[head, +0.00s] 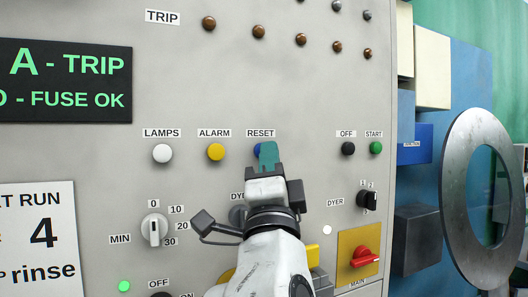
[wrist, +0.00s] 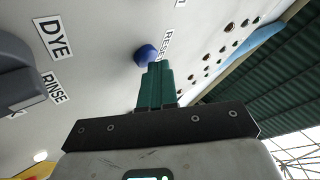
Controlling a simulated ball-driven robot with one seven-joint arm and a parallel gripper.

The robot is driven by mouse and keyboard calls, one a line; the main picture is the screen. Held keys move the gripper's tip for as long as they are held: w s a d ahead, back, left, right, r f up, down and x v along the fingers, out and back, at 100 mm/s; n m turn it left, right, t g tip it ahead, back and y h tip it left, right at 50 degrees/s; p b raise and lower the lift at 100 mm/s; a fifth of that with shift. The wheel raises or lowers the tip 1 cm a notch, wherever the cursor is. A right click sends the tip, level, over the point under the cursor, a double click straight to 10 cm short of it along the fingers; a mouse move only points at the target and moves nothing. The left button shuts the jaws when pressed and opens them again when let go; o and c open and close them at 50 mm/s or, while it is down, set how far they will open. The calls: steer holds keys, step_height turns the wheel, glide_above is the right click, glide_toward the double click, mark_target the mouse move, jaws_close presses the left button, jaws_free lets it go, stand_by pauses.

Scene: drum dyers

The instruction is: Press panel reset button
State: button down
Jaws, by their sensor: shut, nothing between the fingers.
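The blue reset button (head: 257,150) sits on the grey panel (head: 300,95) under the RESET label (head: 261,133). In the head view my gripper (head: 268,150) covers most of it, leaving only its left edge showing. My gripper is shut and empty, its green fingers pointing at the panel. In the wrist view the blue button (wrist: 146,54) lies just beyond the tips of the fingers (wrist: 157,68). The tips overlap its lower edge in the picture; I cannot tell whether they touch it.
The yellow alarm button (head: 216,152) and white lamps button (head: 162,153) are to the left. The black off button (head: 348,148) and green start button (head: 376,147) are to the right. A red main switch (head: 365,257) and a dial (head: 154,230) sit lower.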

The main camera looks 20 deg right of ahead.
steer(key=shift+s, duration=0.8)
steer(key=shift+s, duration=2.5)
